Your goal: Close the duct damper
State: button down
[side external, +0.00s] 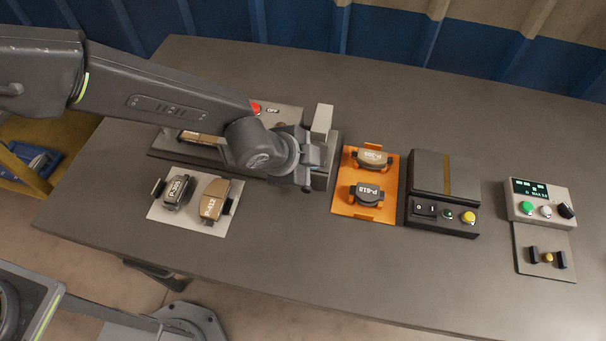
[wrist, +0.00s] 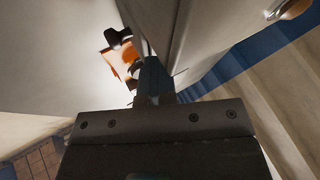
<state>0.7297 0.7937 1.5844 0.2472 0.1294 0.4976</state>
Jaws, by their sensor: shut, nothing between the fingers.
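A grey machine (side external: 290,117) stands at the back left, behind my arm, with a red part and a label that seems to read OFF. A pale upright block (side external: 322,122) rises at its right end. I cannot tell which part is the duct damper; my arm hides much of the machine. My gripper (side external: 304,186) is at the machine's right front end, pointing down, shut and empty. In the wrist view the shut fingers (wrist: 154,86) are close beside a large grey surface (wrist: 205,40); I cannot tell whether they touch.
A pale plate (side external: 158,213) with two brake shoes lies front left. An orange tray (side external: 346,207) with two more stands right of my gripper. Further right are a dark box with buttons (side external: 446,180), a display panel (side external: 540,190) and a small plate (side external: 530,268). The front table is clear.

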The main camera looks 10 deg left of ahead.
jog(key=shift+w, duration=0.35)
